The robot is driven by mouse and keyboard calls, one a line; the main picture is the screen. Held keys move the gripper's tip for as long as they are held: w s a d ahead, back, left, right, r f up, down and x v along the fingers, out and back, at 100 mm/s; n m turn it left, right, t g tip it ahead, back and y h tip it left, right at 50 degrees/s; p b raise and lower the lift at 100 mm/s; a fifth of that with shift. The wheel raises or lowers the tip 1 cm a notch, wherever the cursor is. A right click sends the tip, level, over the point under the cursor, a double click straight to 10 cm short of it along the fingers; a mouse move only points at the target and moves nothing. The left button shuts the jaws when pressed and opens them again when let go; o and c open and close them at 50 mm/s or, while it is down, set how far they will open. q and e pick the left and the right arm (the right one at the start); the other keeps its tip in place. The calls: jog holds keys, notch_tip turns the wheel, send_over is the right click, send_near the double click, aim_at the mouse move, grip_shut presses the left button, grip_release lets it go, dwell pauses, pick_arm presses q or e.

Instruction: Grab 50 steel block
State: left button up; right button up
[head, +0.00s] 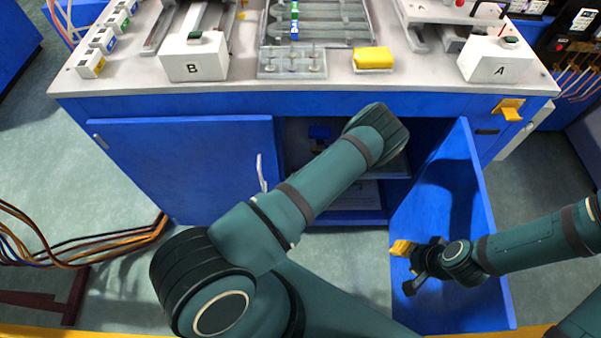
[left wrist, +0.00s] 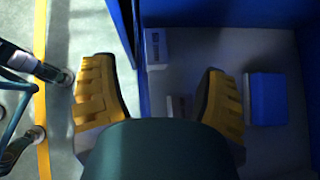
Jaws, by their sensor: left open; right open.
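In the left wrist view my left gripper (left wrist: 154,68) is open, its yellow ribbed fingers wide apart and nothing held between them. A pale block (left wrist: 156,47) with dark lettering stands ahead against the blue cabinet wall; the lettering is too small to read surely. A second pale piece (left wrist: 178,108) shows partly beside the right finger. In the head view my left arm reaches into the cabinet (head: 190,165) and its gripper is hidden. My right gripper (head: 408,266) is open and empty in front of the open right door (head: 455,210).
A blue block (left wrist: 267,98) lies on the cabinet floor right of the left gripper. The cabinet's left door is shut. On the worktop (head: 300,88) stand box B (head: 193,62), box A (head: 497,62) and a yellow pad (head: 373,58). Cables (head: 90,250) hang at the left.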

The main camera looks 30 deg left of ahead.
pick_arm(q)
jog(key=x, duration=0.4)
jog(key=shift+a+f, duration=0.15)
jog(key=shift+f, duration=0.05)
jog(key=x, duration=0.2)
jog(key=b+x, duration=0.1)
jog(key=x, duration=0.1)
jog(key=shift+s+f, duration=0.2)
jog(key=shift+s, duration=0.15)
jog(key=shift+s+a+f, duration=0.1)
jog(key=shift+a+f, duration=0.1)
jog(key=shift+f, duration=0.1)
grip_shut()
